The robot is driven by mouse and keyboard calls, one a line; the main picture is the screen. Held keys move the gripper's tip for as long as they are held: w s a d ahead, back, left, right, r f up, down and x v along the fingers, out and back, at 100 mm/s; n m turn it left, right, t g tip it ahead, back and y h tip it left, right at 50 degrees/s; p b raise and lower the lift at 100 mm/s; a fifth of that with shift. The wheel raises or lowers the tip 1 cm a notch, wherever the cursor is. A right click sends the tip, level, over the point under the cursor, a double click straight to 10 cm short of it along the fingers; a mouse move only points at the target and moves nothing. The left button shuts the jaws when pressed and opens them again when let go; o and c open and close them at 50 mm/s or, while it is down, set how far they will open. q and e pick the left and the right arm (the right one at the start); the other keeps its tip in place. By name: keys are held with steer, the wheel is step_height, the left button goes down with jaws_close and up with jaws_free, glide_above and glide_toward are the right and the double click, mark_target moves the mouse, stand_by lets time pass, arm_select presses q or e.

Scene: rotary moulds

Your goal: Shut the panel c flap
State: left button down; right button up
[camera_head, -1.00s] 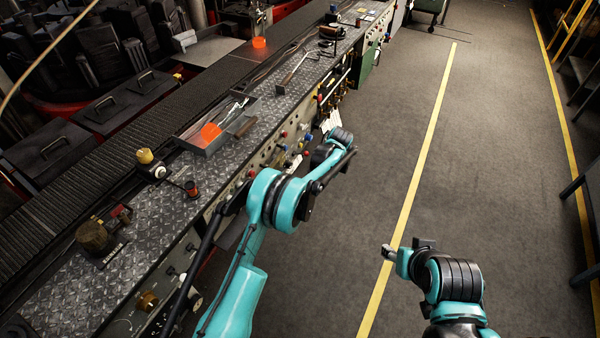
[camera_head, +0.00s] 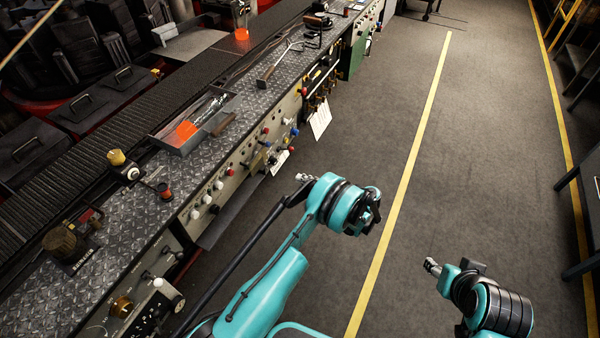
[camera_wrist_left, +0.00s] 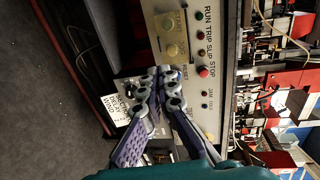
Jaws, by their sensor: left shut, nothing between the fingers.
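A dark flap (camera_head: 232,212) stands out, open, from the lower front of a beige control panel (camera_head: 215,190) on the bench side. A dark plate below the panel in the left wrist view (camera_wrist_left: 118,38) looks like the same flap. My left gripper (camera_head: 303,178) is just to the right of the flap in the head view, over the floor side; contact is not visible. In the left wrist view its fingers (camera_wrist_left: 160,76) are shut and empty, in front of the panel's buttons. My right gripper (camera_head: 432,266) is over the floor, far from the bench; its jaws are too small to read.
The floor (camera_head: 400,130) to the right is clear.

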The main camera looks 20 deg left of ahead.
arm_select(q)
steer(key=b, duration=0.4)
glide_toward(261, 162)
steer(key=a+f, duration=0.3)
steer(key=a, duration=0.1)
steer(key=shift+s+a+r, duration=0.2)
steer(key=shift+a, duration=0.25)
steer(key=shift+a+f, duration=0.45)
steer(key=shift+a, duration=0.4)
